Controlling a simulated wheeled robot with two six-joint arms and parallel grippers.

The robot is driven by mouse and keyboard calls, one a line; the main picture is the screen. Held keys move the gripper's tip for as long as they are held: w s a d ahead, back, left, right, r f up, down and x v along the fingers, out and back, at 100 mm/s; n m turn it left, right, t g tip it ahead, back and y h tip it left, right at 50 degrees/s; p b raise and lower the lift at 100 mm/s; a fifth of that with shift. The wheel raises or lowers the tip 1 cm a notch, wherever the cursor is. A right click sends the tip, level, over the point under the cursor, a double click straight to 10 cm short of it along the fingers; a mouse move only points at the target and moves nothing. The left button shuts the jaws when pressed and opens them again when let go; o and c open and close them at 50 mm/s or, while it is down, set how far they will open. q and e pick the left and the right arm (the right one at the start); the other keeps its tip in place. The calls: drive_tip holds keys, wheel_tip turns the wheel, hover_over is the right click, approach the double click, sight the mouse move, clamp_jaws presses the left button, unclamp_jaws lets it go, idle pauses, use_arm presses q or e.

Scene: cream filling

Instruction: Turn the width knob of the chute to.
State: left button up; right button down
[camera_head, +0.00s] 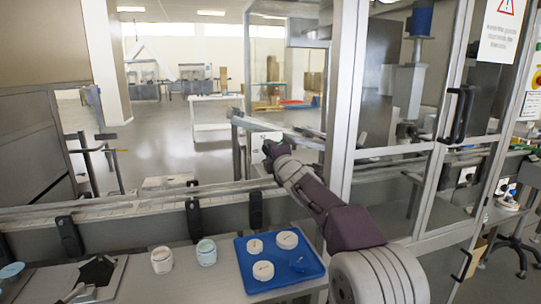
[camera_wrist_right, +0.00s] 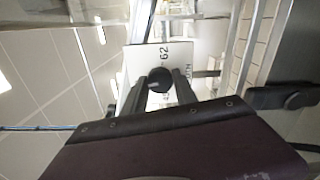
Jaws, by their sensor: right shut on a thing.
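The width knob (camera_wrist_right: 158,80) is a round black knob on a white plate (camera_wrist_right: 130,62) marked "62" and partly hidden lettering, seen in the right wrist view. My right gripper (camera_wrist_right: 157,90) has its two dark fingers on either side of the knob and is shut on it. In the head view my right gripper (camera_head: 272,150) reaches out over the conveyor to the white plate (camera_head: 258,146), and it hides the knob there. My left gripper is not in view.
A conveyor rail (camera_head: 130,208) with black brackets runs across the front. A blue tray (camera_head: 250,284) with white lids lies on the near table, beside two jars (camera_head: 162,260). A metal frame post (camera_head: 345,100) stands close to the right of my arm.

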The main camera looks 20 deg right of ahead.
drive_tip(key=shift+f+n, duration=0.2)
drive_tip(key=shift+n, duration=0.4)
drive_tip(key=c, duration=1.1)
unclamp_jaws()
drive_tip(key=shift+c, duration=0.2)
drive_tip(key=shift+o, duration=0.9)
drive_tip(key=shift+r, duration=0.1)
drive_tip(key=s+b, duration=0.2)
drive_tip(key=s, duration=0.7)
drive_tip(key=shift+b, duration=0.35)
